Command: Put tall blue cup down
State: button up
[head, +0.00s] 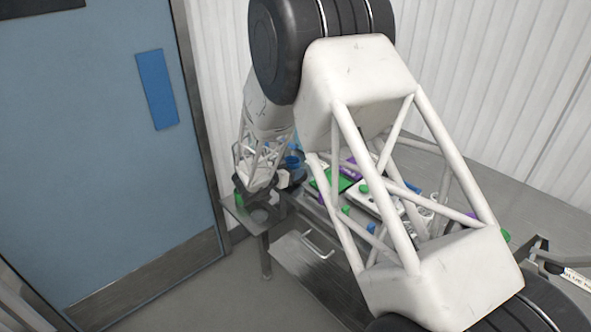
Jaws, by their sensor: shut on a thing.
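My gripper (290,178) is at the left end of the table, small and partly hidden by its own wrist. A blue cup (293,160) shows right at the gripper, just behind its fingers, and my gripper is shut on it. Its lower part is hidden by the gripper. I cannot tell whether its base touches the table.
A grey table (531,198) runs along the white corrugated wall. Green, purple, white and blue items crowd its middle, including a green tray (333,181), partly behind my arm. A blue door (110,130) stands at the left.

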jog(key=shift+x, duration=0.9)
jog(key=shift+f, duration=0.15)
jog(key=shift+f, duration=0.1)
jog(key=o, duration=1)
jog(key=shift+s+a, duration=0.1)
jog(key=v, duration=1.2)
